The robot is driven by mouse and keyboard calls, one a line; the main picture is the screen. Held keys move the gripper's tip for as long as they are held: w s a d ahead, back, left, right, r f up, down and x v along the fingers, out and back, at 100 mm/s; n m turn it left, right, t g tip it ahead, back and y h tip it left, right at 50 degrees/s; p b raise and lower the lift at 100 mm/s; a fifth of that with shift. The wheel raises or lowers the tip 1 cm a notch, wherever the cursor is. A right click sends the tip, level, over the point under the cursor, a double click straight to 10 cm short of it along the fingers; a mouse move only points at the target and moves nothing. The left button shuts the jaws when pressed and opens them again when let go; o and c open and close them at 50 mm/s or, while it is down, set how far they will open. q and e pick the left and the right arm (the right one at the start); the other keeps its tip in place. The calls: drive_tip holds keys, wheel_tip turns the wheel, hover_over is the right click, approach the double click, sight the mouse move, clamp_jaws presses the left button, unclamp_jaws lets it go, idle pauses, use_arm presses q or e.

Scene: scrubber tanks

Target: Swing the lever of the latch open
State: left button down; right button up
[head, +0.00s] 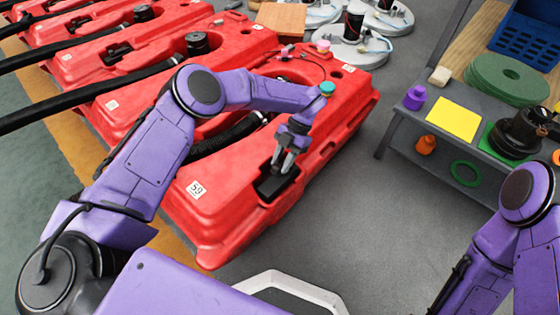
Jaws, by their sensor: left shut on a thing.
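The nearest red tank (225,225), labelled 59, lies below my left arm. A dark recess with the latch (270,187) sits in its top near the right end. My left gripper (282,166) points down into this recess, with its fingers shut on the latch's lever. The lever itself is small and mostly hidden by the fingers and the shadow, so its angle cannot be told. My right arm shows at the lower right, with its gripper out of the picture.
More red tanks with black hoses (90,104) stand in a row toward the upper left. A grey bench (405,150) at the right holds a yellow pad (454,121), green pads (507,80) and a purple knob (415,97). Grey floor between tank and bench is clear.

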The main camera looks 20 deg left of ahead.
idle(0.4)
use_arm(q)
drive_tip(key=c, duration=0.8)
unclamp_jaws()
drive_tip(key=shift+r, duration=0.15)
drive_tip(key=p+v, duration=0.1)
drive_tip(key=v, duration=0.9)
drive_tip(key=shift+w, duration=0.2)
drive_tip(key=shift+r+p, duration=0.15)
drive_tip(key=shift+p, duration=0.2)
